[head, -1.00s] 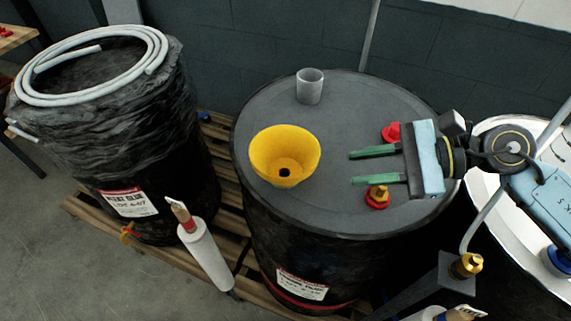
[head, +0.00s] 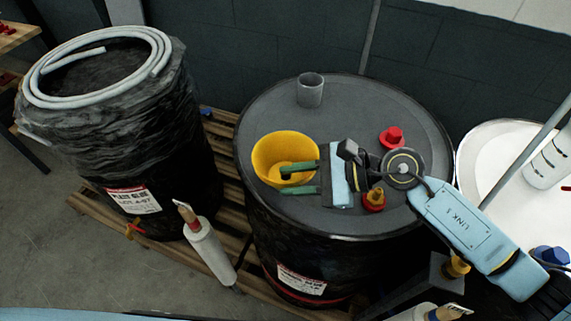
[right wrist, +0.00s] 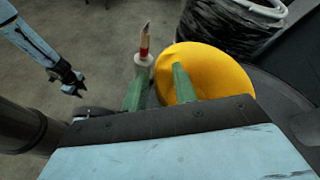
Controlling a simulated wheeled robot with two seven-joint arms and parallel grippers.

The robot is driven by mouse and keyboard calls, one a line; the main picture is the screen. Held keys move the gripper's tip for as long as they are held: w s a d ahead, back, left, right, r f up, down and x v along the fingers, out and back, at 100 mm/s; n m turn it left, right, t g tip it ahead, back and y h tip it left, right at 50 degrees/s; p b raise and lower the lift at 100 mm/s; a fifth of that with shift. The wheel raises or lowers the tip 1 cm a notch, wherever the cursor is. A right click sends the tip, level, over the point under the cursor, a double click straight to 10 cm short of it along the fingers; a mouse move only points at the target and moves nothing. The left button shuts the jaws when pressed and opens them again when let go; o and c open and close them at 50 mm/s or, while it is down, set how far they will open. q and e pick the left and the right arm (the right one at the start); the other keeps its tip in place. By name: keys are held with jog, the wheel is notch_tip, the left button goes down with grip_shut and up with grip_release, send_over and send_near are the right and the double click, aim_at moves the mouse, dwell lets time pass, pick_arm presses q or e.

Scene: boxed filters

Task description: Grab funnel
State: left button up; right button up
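The yellow funnel (head: 268,157) stands upright, wide mouth up, on the grey top of the middle black drum (head: 350,98). My right gripper (head: 286,180) comes in from the right with its green fingers apart. In the head view one finger overlaps the funnel's bowl and the other is at its near side. In the right wrist view the funnel (right wrist: 215,68) has one finger over it and the other outside, so its near wall appears between them; contact cannot be told. My left gripper (right wrist: 70,82) shows small at the left of the right wrist view; its fingers are unclear.
On the drum top are a grey cup (head: 310,92), a red cap (head: 392,137) and a brass-and-red fitting (head: 374,200). A wrapped drum (head: 120,130) with a coiled hose stands left. A white-topped drum (head: 490,150) is right. A white tube (head: 208,245) stands in front.

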jog(key=shift+a+f, duration=0.15)
jog(key=shift+a, duration=0.15)
jog(key=shift+c, duration=0.5)
grip_shut()
